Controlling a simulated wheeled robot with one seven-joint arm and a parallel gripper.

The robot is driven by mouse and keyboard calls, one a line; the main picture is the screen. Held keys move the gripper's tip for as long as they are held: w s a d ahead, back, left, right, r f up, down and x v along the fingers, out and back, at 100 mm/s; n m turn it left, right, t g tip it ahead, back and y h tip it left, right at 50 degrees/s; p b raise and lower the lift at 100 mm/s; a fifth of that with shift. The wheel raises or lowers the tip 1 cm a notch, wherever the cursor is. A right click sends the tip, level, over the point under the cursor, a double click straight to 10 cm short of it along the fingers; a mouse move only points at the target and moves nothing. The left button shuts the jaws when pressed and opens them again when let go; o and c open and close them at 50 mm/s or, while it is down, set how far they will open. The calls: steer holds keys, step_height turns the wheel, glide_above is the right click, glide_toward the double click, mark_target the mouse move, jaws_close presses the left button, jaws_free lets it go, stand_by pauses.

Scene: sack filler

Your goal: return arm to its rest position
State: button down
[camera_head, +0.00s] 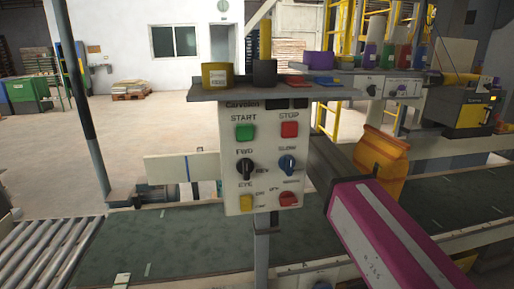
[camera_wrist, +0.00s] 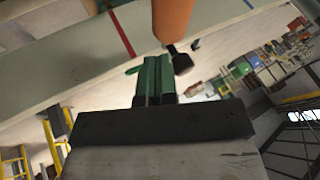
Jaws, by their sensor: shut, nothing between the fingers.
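My gripper (camera_wrist: 155,78) shows in the wrist view as green fingers on a dark grey body. It is shut, with nothing between the fingers. An orange rounded part and a small black piece (camera_wrist: 181,62) show just beyond the fingertips; I cannot tell whether they touch. In the head view a magenta link with pale stripes, which looks like part of my arm, crosses the lower right. The fingers cannot be made out there. The arm lies right of the control panel (camera_head: 262,222), in front of the conveyor belt (camera_head: 185,252).
The panel carries a green START button (camera_head: 245,132), a red STOP button (camera_head: 290,129) and several knobs. A shelf (camera_head: 225,93) above it holds a yellow roll (camera_head: 217,76). An orange bag-like object (camera_head: 383,160) is behind the arm. Rollers (camera_head: 50,248) lie at left; floor beyond is open.

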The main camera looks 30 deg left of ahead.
steer(key=v, duration=0.6)
steer(key=shift+w+d+f, duration=0.3)
steer(key=d+f+m+h, duration=0.1)
steer(key=d+f+m, duration=0.1)
steer(key=d+f, duration=0.75)
steer(key=d+f+m+t+h, duration=0.1)
steer(key=d+f, duration=0.5)
steer(key=d, duration=0.7)
steer(key=d+f+m+h, duration=0.2)
steer(key=d+f, duration=0.6)
steer(key=d, duration=0.4)
steer(key=s+d+f+m+h, duration=0.1)
steer(key=s+d+f, duration=0.3)
steer(key=d, duration=0.5)
steer(key=s+d+f+m+h, duration=0.1)
steer(key=s+d+f, duration=0.4)
steer(key=d, duration=0.4)
steer(key=s+d+f+m+g, duration=0.1)
steer(key=s+d+f+m, duration=0.1)
steer(key=s+d+f, duration=0.2)
steer(key=s+d, duration=0.3)
steer(key=d, duration=0.2)
steer(key=shift+d+f+h, duration=0.15)
steer(key=shift+f+h, duration=0.15)
steer(key=shift+h, duration=0.1)
steer(key=shift+w, duration=0.1)
